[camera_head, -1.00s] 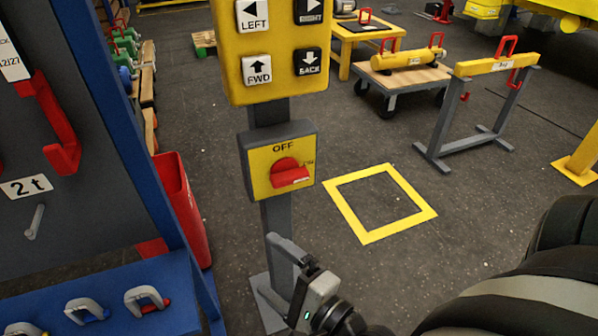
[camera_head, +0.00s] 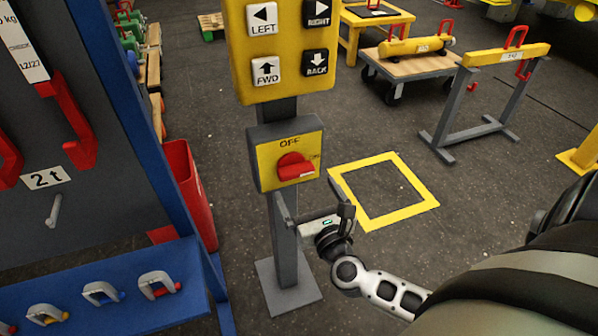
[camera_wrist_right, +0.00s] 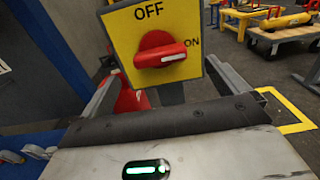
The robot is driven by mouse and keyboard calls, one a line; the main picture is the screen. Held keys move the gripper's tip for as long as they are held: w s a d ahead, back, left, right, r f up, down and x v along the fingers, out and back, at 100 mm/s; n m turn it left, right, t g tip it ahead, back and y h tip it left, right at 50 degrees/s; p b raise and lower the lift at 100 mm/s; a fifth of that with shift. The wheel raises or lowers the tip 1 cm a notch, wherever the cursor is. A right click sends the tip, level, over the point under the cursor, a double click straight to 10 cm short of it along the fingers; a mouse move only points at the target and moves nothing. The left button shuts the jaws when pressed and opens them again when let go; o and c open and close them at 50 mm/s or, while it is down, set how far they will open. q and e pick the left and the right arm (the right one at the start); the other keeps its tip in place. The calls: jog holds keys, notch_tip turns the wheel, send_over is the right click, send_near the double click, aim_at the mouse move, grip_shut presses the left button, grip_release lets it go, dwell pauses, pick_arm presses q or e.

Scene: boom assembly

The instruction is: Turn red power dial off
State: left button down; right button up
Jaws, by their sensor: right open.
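The red power dial (camera_head: 295,167) sits on a yellow box face on a grey post, with OFF printed above it and ON to its right. Its white mark points right, toward ON. In the right wrist view the dial (camera_wrist_right: 160,50) is ahead, above the middle. My right gripper (camera_head: 312,203) is just below the dial box, apart from the dial, with nothing held. In the wrist view its two fingers (camera_wrist_right: 165,98) are spread wide, one on each side of the box. My left gripper is not in view.
A yellow button panel (camera_head: 285,50) is above the dial box on the same post. A blue rack (camera_head: 110,285) with shackles and a red bin (camera_head: 190,190) stand at left. A yellow floor square (camera_head: 400,213) and a grey stand (camera_head: 470,110) are at right.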

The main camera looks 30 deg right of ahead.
aim_at(298, 176)
jog(key=x, duration=0.6)
jog(key=shift+s+a, duration=0.1)
jog(key=c, duration=1)
